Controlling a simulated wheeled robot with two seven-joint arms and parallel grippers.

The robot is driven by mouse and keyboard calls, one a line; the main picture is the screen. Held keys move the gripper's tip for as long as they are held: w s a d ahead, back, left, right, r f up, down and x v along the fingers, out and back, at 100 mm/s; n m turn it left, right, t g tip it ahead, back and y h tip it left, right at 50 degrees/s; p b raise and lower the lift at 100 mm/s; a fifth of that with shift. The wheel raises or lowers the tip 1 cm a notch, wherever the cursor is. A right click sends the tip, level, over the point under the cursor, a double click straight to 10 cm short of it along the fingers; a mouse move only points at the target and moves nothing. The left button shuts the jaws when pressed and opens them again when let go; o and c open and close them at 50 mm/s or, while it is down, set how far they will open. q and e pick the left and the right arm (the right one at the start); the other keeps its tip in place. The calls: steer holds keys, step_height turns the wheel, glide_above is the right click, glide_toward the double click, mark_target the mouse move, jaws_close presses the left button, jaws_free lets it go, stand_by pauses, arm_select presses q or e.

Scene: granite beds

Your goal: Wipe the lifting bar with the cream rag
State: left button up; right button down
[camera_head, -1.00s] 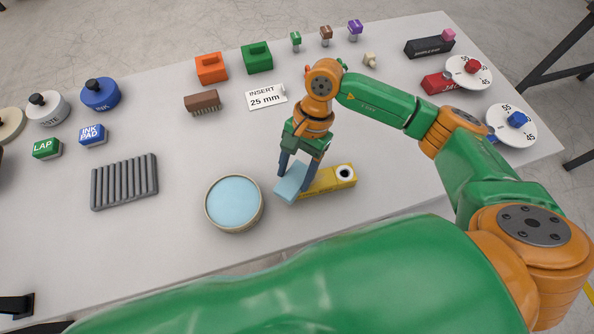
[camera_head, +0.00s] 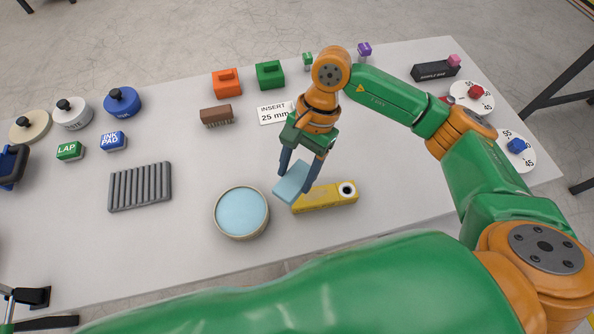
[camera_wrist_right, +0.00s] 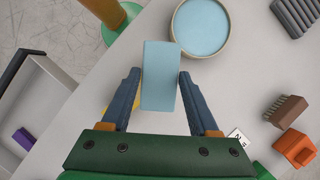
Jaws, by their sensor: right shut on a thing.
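My right gripper (camera_head: 297,178) is shut on a flat light blue block (camera_head: 291,183). The block is tilted and in front of the left end of a yellow bar (camera_head: 322,198) with a black-and-white round mark at its right end. I cannot tell whether block and bar touch. In the right wrist view the block (camera_wrist_right: 160,75) sits between the fingers (camera_wrist_right: 157,90), and a sliver of yellow shows behind it. No cream rag shows clearly. No thing is plainly marked as a lifting bar.
A round tin with a light blue surface (camera_head: 241,212) stands left of the yellow bar. A grey ribbed plate (camera_head: 140,187) lies further left. Behind are a brown brush (camera_head: 216,116), an INSERT card (camera_head: 272,113), and orange (camera_head: 227,82) and green (camera_head: 269,74) blocks.

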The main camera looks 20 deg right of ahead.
stand_by(0.4)
steer(key=m+p, duration=0.1)
steer(key=m, duration=0.1)
steer(key=m+t+p, duration=0.1)
steer(key=m+p, duration=0.1)
steer(key=m+t+p, duration=0.1)
steer(key=m, duration=0.1)
steer(key=shift+s+d+f+y+p, duration=0.2)
steer(key=shift+s+d+y+p, duration=0.1)
steer(key=shift+d+p, duration=0.1)
steer(key=shift+s+d+m+t+p, duration=0.15)
steer(key=shift+m+t+p, duration=0.2)
steer(key=shift+m, duration=0.45)
steer(key=shift+d+f+m+t, duration=0.1)
steer(key=shift+f+m+t, duration=0.15)
steer(key=shift+m, duration=0.15)
step_height(320, 180, down, 6)
steer(key=b, duration=0.5)
steer(key=shift+f, duration=0.15)
steer(key=shift+d, duration=0.95)
steer(key=shift+d+r, duration=0.25)
steer(key=shift+r, duration=0.05)
